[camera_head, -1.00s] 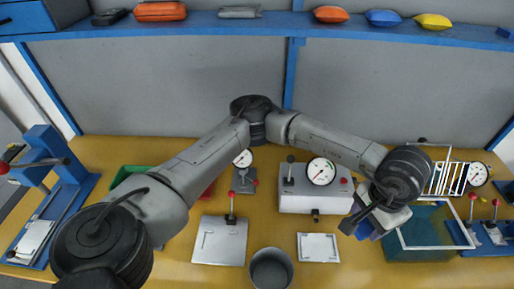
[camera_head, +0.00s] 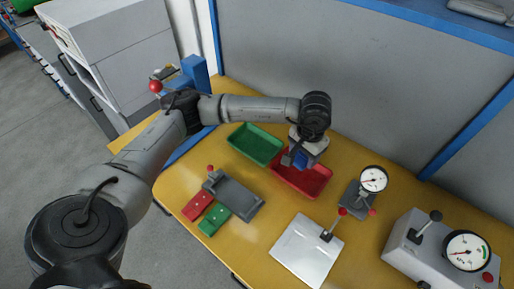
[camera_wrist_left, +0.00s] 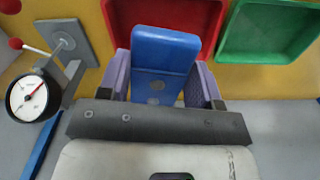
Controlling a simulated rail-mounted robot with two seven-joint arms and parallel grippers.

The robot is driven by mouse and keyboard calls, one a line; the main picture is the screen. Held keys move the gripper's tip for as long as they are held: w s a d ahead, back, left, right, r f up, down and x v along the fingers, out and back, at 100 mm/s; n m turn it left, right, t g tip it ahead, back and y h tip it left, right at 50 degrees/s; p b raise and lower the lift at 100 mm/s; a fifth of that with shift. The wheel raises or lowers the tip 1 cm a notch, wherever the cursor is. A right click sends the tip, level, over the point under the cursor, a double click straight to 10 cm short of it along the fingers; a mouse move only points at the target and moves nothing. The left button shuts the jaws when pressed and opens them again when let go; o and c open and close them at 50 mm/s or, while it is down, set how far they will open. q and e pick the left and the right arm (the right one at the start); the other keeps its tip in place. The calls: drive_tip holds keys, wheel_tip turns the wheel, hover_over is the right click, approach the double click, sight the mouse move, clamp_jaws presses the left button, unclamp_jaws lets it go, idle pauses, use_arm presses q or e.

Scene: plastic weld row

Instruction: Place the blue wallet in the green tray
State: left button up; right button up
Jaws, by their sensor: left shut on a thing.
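My left gripper (camera_head: 297,162) is shut on the blue wallet (camera_head: 301,160) and holds it over the red tray. In the left wrist view the wallet (camera_wrist_left: 163,48) sticks out between the two purple-grey fingers of the gripper (camera_wrist_left: 162,82). The green tray (camera_head: 255,144) lies on the table just left of the red tray in the head view and looks empty. In the left wrist view the green tray (camera_wrist_left: 268,32) is at the upper right, apart from the wallet. My right gripper is not in view.
The red tray (camera_head: 308,188) sits beside the green tray. A grey fixture (camera_head: 236,196) with red and green blocks, a pale plate (camera_head: 306,250) with a lever, and dial gauges (camera_head: 373,179) stand nearby. A blue press stands at the table's back left.

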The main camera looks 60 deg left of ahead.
use_arm(q)
drive_tip(key=s+a+f+n+b, duration=0.1)
drive_tip(key=a+f, duration=0.2)
drive_tip(key=a, duration=0.2)
drive_tip(key=s+a+f, duration=0.1)
drive_tip(key=a+f, duration=0.2)
drive_tip(key=a, duration=0.2)
drive_tip(key=n+b, duration=0.1)
hover_over(253, 148)
drive_tip(key=shift+w+d+f, duration=0.1)
drive_tip(key=shift+d+f, duration=0.05)
drive_tip(key=shift+f, duration=0.45)
drive_tip(key=shift+d+f, duration=0.15)
drive_tip(key=shift+f, duration=0.45)
drive_tip(key=shift+a+f, duration=0.25)
drive_tip(key=shift+f, duration=0.2)
drive_tip(key=shift+f+b, duration=0.65)
drive_tip(key=shift+f, duration=1.4)
drive_tip(key=shift+f, duration=0.1)
drive_tip(key=o, duration=0.9)
